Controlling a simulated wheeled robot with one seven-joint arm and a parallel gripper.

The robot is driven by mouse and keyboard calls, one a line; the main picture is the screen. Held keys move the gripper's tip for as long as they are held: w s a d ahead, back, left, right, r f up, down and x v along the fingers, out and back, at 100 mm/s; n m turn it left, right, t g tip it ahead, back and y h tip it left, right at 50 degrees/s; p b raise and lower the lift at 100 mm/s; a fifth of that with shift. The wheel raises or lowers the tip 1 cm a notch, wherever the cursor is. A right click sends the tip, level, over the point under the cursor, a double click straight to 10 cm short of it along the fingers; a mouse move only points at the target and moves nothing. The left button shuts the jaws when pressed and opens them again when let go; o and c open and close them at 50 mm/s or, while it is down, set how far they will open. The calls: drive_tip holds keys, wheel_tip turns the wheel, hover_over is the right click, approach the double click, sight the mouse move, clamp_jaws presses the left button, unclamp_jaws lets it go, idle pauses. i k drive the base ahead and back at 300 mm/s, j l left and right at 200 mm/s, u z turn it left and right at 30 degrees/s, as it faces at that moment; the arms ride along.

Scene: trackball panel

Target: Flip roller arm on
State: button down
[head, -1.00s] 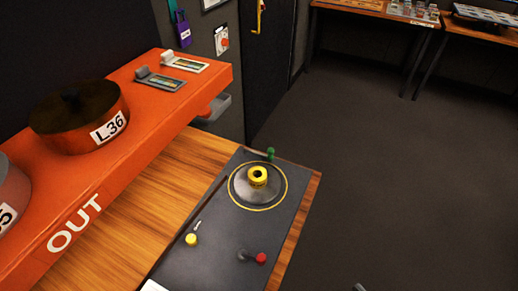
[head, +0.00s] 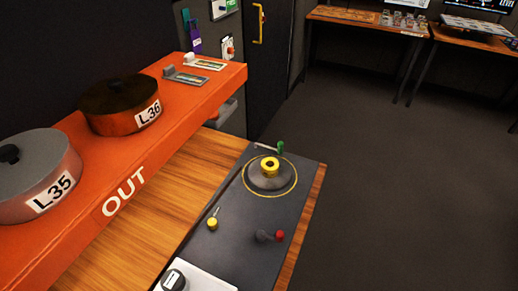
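A dark panel (head: 240,240) lies on the wooden table. It carries a grey dome with a yellow ring-shaped top (head: 269,166) inside a yellow circle. Three small levers stand on it: one with a green knob (head: 280,147) behind the dome, one with a yellow knob (head: 212,223) at the left, and one with a red knob (head: 279,236) at the front right. No lever is labelled as the roller arm, so I cannot tell which one it is. My gripper is not in view.
An orange shelf (head: 180,125) marked OUT rises left of the panel. It holds the pots L.36 (head: 110,107) and L.35 (head: 35,170). A white-topped item (head: 205,283) sits at the panel's near end. Open floor (head: 410,190) lies to the right; desks (head: 375,20) stand behind.

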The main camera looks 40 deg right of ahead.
sight(280, 150)
drive_tip(key=l+u, duration=0.95)
drive_tip(key=l, duration=0.2)
drive_tip(key=l+u, duration=0.1)
drive_tip(key=l, duration=0.35)
drive_tip(key=k+l, duration=0.15)
drive_tip(key=l, duration=0.3)
drive_tip(key=l+u, duration=0.15)
drive_tip(key=l, duration=0.3)
drive_tip(key=k+l, duration=0.15)
drive_tip(key=l, duration=0.3)
drive_tip(key=k+l+u, duration=0.15)
drive_tip(key=l, duration=0.25)
drive_tip(key=l+u, duration=0.1)
drive_tip(key=l, duration=0.35)
drive_tip(key=k+l, duration=0.15)
drive_tip(key=l, duration=0.25)
drive_tip(key=k+l, duration=0.1)
drive_tip(key=l, duration=0.3)
drive_tip(key=k+l, duration=0.15)
drive_tip(key=l, duration=0.25)
drive_tip(key=k+l, duration=0.15)
drive_tip(key=l, duration=0.25)
